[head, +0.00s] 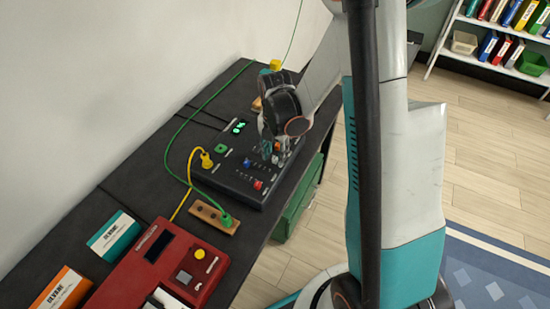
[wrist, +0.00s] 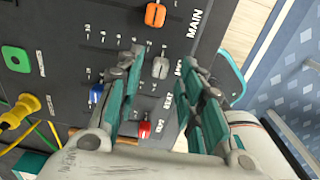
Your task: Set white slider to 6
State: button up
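The white slider (wrist: 160,68) is a pale knob on the dark control panel (wrist: 60,20), beside small tick marks. In the wrist view it lies between the fingertips of my gripper (wrist: 163,58), with a visible gap on each side. My gripper is open and its fingers point down at the panel. In the head view my gripper (head: 274,150) is over the right part of the panel (head: 222,180), and it hides the white slider there. The number at the slider's setting is too small to read.
An orange slider (wrist: 155,14), a red slider (wrist: 144,130) and a blue slider (wrist: 96,97) sit around the white one. A yellow plug (head: 206,160) and a green cable run left of the panel. A red device (head: 130,283) stands nearer on the bench.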

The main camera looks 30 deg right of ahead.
aim_at(261, 157)
jog(key=shift+f, duration=0.65)
grip_shut()
jog(key=shift+w+a+b, duration=0.2)
jog(key=shift+w+a, duration=0.6)
jog(key=shift+w, duration=0.3)
jog(key=shift+w+a+b, duration=0.15)
jog(key=shift+w+a, duration=0.65)
jog(key=shift+w, duration=0.3)
grip_release()
notch_tip(261, 157, up, 12)
